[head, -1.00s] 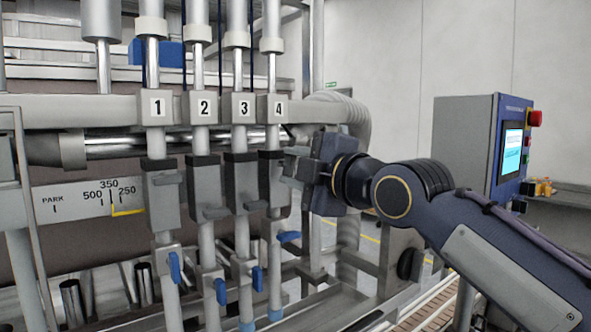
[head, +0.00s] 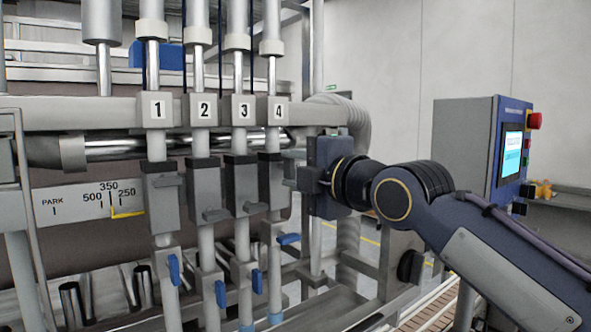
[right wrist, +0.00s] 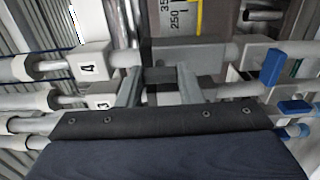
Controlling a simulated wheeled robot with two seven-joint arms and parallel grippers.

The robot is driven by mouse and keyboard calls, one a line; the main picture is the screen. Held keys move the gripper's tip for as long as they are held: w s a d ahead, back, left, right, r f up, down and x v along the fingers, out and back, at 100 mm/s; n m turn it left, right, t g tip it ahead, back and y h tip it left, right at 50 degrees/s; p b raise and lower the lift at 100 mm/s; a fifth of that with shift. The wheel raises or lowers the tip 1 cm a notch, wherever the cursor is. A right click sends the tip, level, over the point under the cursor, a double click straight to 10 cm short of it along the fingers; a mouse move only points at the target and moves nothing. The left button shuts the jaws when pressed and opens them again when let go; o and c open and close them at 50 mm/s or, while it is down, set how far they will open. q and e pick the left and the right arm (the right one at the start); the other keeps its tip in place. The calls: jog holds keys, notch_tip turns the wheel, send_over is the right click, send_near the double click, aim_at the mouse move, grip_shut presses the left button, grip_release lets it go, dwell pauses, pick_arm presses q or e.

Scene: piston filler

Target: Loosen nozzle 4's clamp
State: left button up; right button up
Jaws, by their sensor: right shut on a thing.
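Nozzle 4 is the rightmost of the numbered upright nozzles, under the white label 4 (head: 279,111). Its grey clamp block (head: 270,185) has a dark top band. The label 4 also shows in the right wrist view (right wrist: 87,67), turned sideways. My right gripper (head: 296,172) comes in from the right at the height of that block. In the right wrist view its two fingers (right wrist: 158,88) are apart, with the dark part of the block between them; the exact contact is hidden. Nozzle 4's blue lever (head: 289,238) sticks out sideways below. My left gripper is not in view.
Nozzles 3 (head: 241,185), 2 (head: 205,188) and 1 (head: 160,200) stand close on the left, with blue levers hanging down. A ribbed hose (head: 350,118) is behind my gripper. A control panel (head: 513,150) stands at the right.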

jog(key=o, duration=1)
jog(key=b+v, duration=0.3)
jog(key=v, duration=0.5)
jog(key=shift+w, duration=0.1)
